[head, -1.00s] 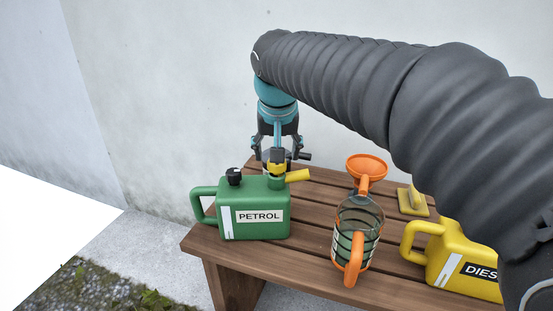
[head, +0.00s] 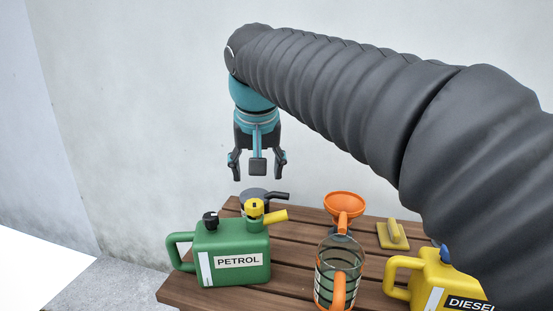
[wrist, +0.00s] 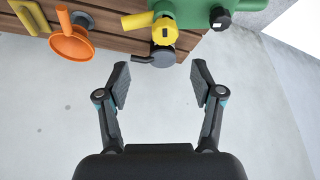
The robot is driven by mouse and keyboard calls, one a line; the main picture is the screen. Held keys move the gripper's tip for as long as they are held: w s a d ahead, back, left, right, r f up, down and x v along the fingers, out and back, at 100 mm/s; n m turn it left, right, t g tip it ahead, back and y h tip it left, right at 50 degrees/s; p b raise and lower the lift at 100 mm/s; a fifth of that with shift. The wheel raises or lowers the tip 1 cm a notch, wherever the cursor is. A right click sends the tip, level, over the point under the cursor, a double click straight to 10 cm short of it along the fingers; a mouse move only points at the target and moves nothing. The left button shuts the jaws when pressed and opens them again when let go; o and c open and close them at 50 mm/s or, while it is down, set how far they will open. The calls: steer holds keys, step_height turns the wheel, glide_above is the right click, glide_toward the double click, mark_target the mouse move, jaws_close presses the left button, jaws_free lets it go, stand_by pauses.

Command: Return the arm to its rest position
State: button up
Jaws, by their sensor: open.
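My gripper (head: 257,172) is open and empty in the head view. It hangs fingers down above the back edge of the bench, behind and above the green petrol can (head: 232,252). In the wrist view its two fingers (wrist: 160,88) are spread wide with only pale ground between them. A dark grey round item with a side spout (head: 262,196) stands behind the can's yellow cap, below my gripper and apart from it. It also shows in the wrist view (wrist: 162,57). My dark ribbed arm crosses the upper right of the head view.
The wooden bench (head: 290,274) holds an orange funnel (head: 343,204), a clear jug with an orange handle (head: 325,268), a yellow block with a handle (head: 391,236) and a yellow diesel can (head: 432,276), partly covered by my arm. A pale wall (head: 130,120) stands behind.

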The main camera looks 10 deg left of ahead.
steer(key=s+d+f+m, duration=0.1)
steer(key=s+d+f, duration=0.15)
steer(key=d, duration=0.85)
steer(key=s+d+f+m+t+h, duration=0.1)
steer(key=s+d+f+m, duration=0.1)
steer(key=s+d+f, duration=1.3)
steer(key=d+f, duration=0.1)
steer(key=d, duration=0.2)
steer(key=shift+f, duration=0.1)
